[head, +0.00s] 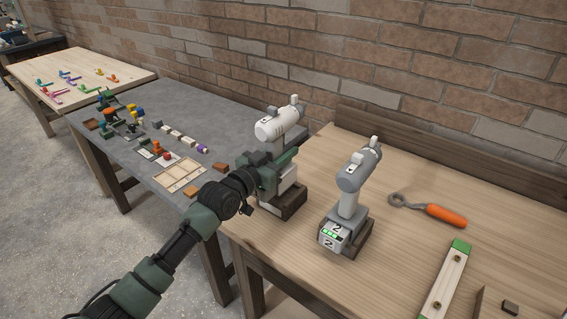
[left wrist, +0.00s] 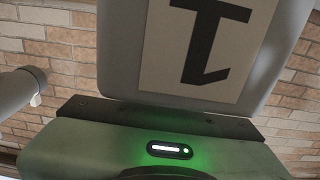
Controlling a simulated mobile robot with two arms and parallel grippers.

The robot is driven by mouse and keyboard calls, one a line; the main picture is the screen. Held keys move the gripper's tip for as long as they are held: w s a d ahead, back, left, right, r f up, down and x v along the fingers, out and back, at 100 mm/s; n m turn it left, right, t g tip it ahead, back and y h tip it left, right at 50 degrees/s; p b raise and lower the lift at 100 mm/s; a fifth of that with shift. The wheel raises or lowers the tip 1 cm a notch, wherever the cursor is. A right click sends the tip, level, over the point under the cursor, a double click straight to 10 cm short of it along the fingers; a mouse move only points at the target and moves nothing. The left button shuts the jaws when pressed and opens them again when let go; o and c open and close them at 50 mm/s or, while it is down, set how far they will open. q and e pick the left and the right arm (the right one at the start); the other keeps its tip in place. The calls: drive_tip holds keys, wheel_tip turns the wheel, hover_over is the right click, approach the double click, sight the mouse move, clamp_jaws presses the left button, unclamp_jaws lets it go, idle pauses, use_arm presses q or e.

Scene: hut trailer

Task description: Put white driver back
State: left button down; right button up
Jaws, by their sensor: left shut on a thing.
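The white driver (head: 276,123) stands upright near the left end of the wooden bench in the head view. My left gripper (head: 280,168) is shut on it below its head and hides much of its handle. Its white base is at a dark brown block stand (head: 292,207); I cannot tell whether it is fully seated or slightly above. In the left wrist view, a pale surface with a label reading 1 (left wrist: 210,45), upside down, fills the top. My right gripper is not in view.
A grey driver (head: 352,172) marked 2 stands upright in its own brown stand, close on the right. An orange-handled tool (head: 445,214) and a green-ended level (head: 445,285) lie farther right. A grey table (head: 230,107) with small blocks adjoins on the left. A brick wall runs behind.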

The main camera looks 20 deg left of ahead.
use_arm(q)
wheel_tip(320, 180, down, 4)
drive_tip(key=shift+r, duration=0.25)
drive_tip(key=shift+f, duration=0.1)
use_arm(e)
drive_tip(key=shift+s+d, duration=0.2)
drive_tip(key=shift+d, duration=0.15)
use_arm(q)
drive_tip(key=shift+f, duration=0.15)
drive_tip(key=c, duration=1.1)
unclamp_jaws()
drive_tip(key=shift+f, duration=0.15)
drive_tip(key=shift+o, duration=0.3)
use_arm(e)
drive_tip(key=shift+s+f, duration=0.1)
use_arm(q)
drive_tip(key=shift+s, duration=0.15)
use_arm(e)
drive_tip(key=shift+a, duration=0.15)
